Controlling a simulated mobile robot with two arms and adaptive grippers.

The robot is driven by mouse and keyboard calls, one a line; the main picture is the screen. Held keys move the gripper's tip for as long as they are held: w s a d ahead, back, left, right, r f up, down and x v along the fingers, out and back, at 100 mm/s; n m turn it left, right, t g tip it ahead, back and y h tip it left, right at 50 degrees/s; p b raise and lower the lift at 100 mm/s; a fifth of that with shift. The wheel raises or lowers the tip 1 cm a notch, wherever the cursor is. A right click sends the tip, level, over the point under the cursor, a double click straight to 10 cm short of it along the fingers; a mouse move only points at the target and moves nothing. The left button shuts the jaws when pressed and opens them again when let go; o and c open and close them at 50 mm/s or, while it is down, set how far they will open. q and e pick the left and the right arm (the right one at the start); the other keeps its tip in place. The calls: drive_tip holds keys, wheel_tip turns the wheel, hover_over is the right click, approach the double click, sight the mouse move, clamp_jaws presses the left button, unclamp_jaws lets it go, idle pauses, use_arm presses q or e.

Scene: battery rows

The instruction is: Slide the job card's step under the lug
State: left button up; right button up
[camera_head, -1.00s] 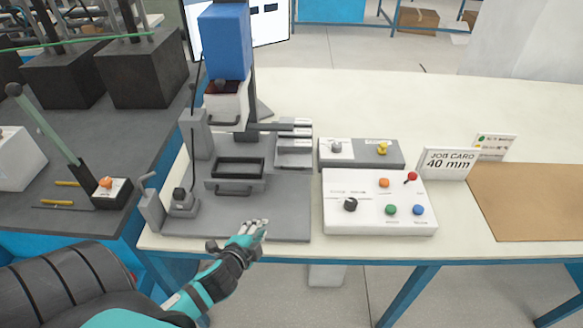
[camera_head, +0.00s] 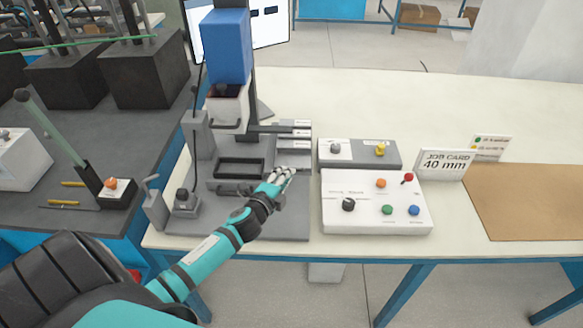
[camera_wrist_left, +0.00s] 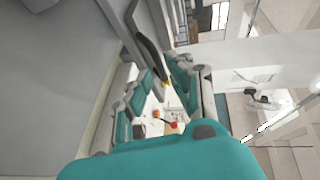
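The job card (camera_head: 443,163) stands upright on the bench and reads 40 mm. A grey stepped block with pale labels on its steps (camera_head: 296,135) sits to the right of the press (camera_head: 227,50). A dark bar (camera_head: 268,131), perhaps the lug, reaches from the press column toward it; I cannot tell whether they touch. My left gripper (camera_head: 284,173) is over the press base, just in front of the stepped block, whose front it partly hides. Its fingers are apart and look empty in the left wrist view (camera_wrist_left: 155,95). My right gripper is not in view.
A white control box (camera_head: 377,215) with a knob, coloured buttons and a red-tipped lever stands right of my gripper. A grey box (camera_head: 359,153) with a yellow knob is behind it. A dark tray (camera_head: 238,167) lies under the press. A brown mat (camera_head: 530,200) is at the right.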

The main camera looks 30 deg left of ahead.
use_arm(q)
drive_tip(key=shift+x, duration=2.25)
clamp_jaws()
drive_tip(key=shift+f, duration=0.1)
